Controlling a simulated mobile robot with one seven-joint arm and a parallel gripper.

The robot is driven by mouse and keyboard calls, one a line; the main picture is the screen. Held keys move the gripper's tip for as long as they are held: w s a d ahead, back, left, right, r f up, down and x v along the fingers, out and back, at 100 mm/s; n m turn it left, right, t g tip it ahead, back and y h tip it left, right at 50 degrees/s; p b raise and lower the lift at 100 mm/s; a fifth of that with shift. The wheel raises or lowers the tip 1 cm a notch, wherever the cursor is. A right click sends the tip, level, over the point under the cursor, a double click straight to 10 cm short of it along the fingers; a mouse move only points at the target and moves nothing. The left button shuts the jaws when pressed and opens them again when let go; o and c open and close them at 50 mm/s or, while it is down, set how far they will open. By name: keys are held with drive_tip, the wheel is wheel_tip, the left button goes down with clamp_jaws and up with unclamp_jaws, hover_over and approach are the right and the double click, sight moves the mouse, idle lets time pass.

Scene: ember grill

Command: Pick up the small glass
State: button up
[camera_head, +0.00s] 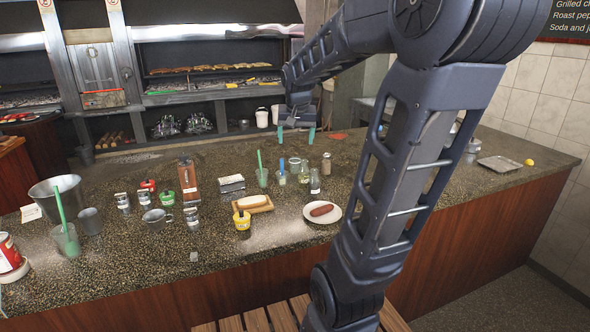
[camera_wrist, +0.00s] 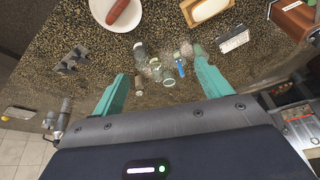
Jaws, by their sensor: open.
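Several small clear glass vessels stand in a cluster on the counter. I cannot tell for certain which one is the small glass. My gripper (camera_head: 296,135) is open and empty, above and behind the cluster, with teal fingers pointing down. In the wrist view the gripper (camera_wrist: 160,62) has the cluster (camera_wrist: 141,53) between and beyond its fingertips. The right finger partly covers that side.
A metal tray (camera_head: 499,163) lies far right.

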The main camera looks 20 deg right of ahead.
drive_tip(key=w+d+f+m+h, duration=0.1)
drive_tip(key=w+d+f+m, duration=0.15)
drive_tip(key=w, duration=0.65)
drive_tip(key=w+d+f+m, duration=0.1)
drive_tip(key=w+d+f, duration=0.15)
drive_tip(key=w, duration=0.65)
drive_tip(key=m+g+h, duration=0.1)
drive_tip(key=m+h, duration=0.1)
drive_tip(key=m, duration=0.1)
hover_over(296, 163)
drive_tip(key=a, duration=0.2)
wheel_tip(296, 163, down, 14)
drive_tip(key=shift+y, duration=0.3)
drive_tip(key=x, duration=1)
drive_tip(key=shift+w+d, duration=0.1)
drive_tip(key=shift+w, duration=0.2)
drive_tip(key=c, duration=1.1)
